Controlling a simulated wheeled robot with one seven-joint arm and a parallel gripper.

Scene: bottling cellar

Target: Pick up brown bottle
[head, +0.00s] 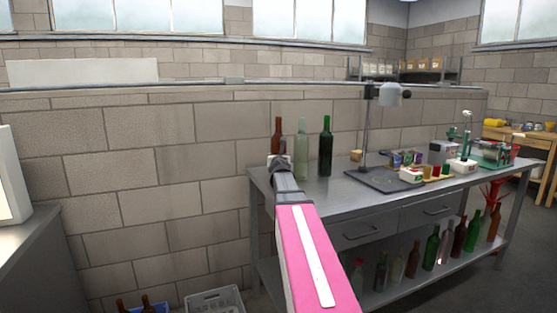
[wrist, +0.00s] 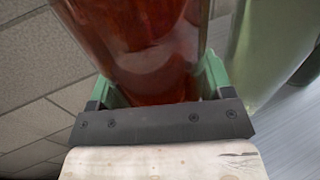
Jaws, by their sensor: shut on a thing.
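The brown bottle (head: 277,134) is upright at the left end of the metal table (head: 345,211), in front of the block wall. In the wrist view the brown bottle (wrist: 140,40) fills the space between my two green fingers. My gripper (wrist: 160,83) is shut on it; in the head view my gripper (head: 279,160) is at its lower body. The bottle's base is hidden, so I cannot tell whether it touches the tabletop.
A pale green clear bottle (head: 301,148) stands close to the right, also near my fingers in the wrist view (wrist: 265,45). A dark green bottle (head: 325,148) stands beyond it. A lamp stand (head: 367,130) is farther right. Several bottles fill the lower shelf.

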